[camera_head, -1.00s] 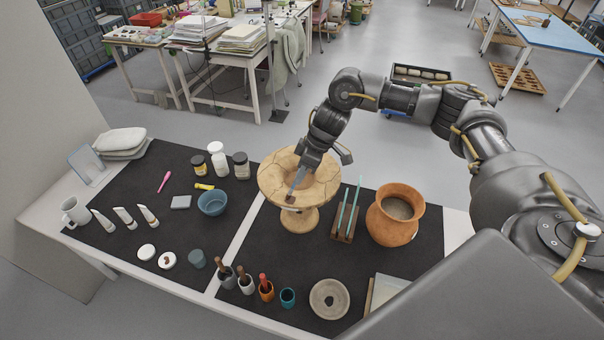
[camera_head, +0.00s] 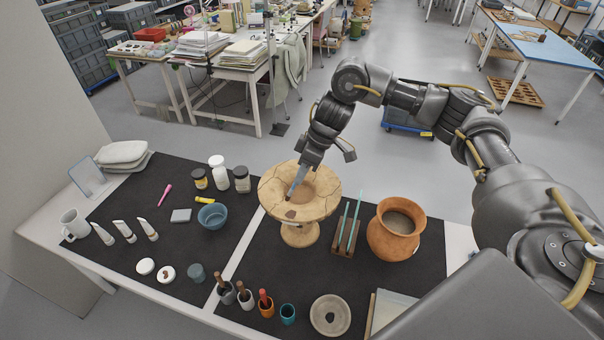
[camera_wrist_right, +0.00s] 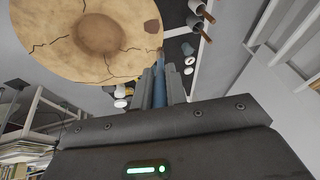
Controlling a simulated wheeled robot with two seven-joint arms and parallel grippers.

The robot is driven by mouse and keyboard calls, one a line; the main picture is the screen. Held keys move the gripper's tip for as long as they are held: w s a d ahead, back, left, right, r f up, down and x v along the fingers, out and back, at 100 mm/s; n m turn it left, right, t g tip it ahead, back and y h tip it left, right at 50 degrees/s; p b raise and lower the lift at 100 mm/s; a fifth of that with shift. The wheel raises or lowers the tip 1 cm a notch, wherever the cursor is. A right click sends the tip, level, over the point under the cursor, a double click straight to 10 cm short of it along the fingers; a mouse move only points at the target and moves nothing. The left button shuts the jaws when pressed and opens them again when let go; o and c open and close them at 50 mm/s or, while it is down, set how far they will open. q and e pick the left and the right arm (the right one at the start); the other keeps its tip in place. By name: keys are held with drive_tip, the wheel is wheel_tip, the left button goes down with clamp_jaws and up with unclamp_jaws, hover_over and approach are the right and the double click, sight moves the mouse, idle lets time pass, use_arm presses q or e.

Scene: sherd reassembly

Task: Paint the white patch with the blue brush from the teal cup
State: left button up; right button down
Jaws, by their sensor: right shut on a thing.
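The tan, cracked footed bowl (camera_head: 328,203) stands on the dark mat; it also shows in the wrist view (camera_wrist_right: 50,45). On its near rim is a patch (camera_head: 291,214) that looks brown, not white; the wrist view shows it too (camera_wrist_right: 152,26). My right gripper (camera_head: 297,184) is over the bowl, shut on the blue brush (camera_wrist_right: 159,95). The brush tip appears close to the bowl's rim, apart from the patch; I cannot tell whether it touches. The teal cup (camera_head: 288,314) stands at the mat's front with no brush visible in it. My left gripper is out of view.
Cups with tools (camera_head: 265,303) stand left of the teal cup. A wooden rack (camera_head: 345,237) with upright teal sticks and a terracotta pot (camera_head: 396,236) stand right of the bowl. A pale ring-shaped dish (camera_head: 330,314) lies in front. The mat between bowl and cups is clear.

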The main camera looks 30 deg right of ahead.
drive_tip(key=d+r, duration=0.2)
drive_tip(key=d, duration=0.5)
idle(0.4)
